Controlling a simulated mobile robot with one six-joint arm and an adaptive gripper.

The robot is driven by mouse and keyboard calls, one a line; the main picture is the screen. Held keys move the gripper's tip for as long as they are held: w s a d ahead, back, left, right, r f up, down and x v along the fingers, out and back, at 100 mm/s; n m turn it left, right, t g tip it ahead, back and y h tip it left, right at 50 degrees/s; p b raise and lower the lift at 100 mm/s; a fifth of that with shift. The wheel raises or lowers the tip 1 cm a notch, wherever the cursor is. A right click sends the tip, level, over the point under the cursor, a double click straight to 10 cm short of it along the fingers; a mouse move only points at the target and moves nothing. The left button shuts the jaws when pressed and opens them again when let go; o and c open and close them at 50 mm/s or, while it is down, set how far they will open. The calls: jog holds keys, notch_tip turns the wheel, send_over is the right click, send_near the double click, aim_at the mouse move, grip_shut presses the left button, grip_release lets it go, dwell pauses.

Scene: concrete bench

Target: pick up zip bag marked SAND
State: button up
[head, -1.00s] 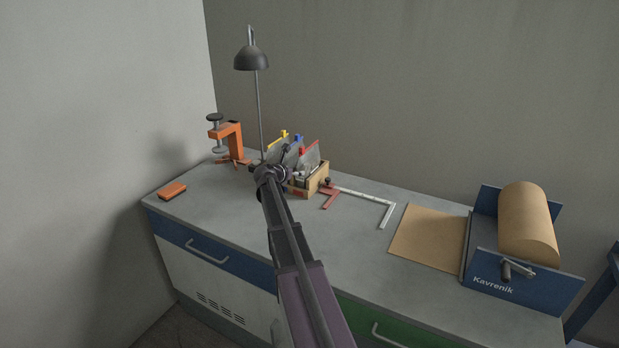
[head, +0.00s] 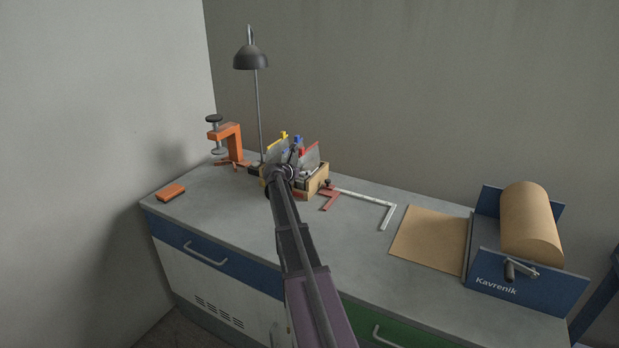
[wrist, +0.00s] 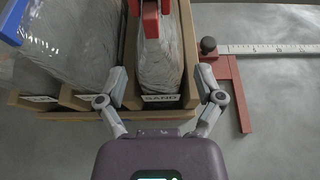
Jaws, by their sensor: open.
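The zip bag marked SAND (wrist: 160,65) is a clear grey bag with a red slider or clip on top. It stands in the right compartment of a wooden box (wrist: 190,40), above a SAND label (wrist: 161,98) on the box front. My gripper (wrist: 167,84) is open in the wrist view, with one finger on each side of that compartment's front end. I cannot tell whether the fingers touch the box. In the head view the box (head: 318,183) stands at the back of the bench, and my arm partly hides it and the bags.
Another clear bag with a blue clip (wrist: 70,40) stands left of the SAND bag. A red-and-white square ruler (head: 365,197) lies right of the box. An orange clamp (head: 230,140) and a lamp (head: 251,60) stand to the left. The bench front is mostly clear.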

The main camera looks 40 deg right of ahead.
jog(key=shift+b+x, duration=0.5)
jog(key=shift+x, duration=1.25)
jog(key=shift+a, duration=0.1)
jog(key=c, duration=1.1)
jog(key=shift+r, duration=0.15)
notch_tip(320, 180, up, 10)
jog(key=p, duration=1)
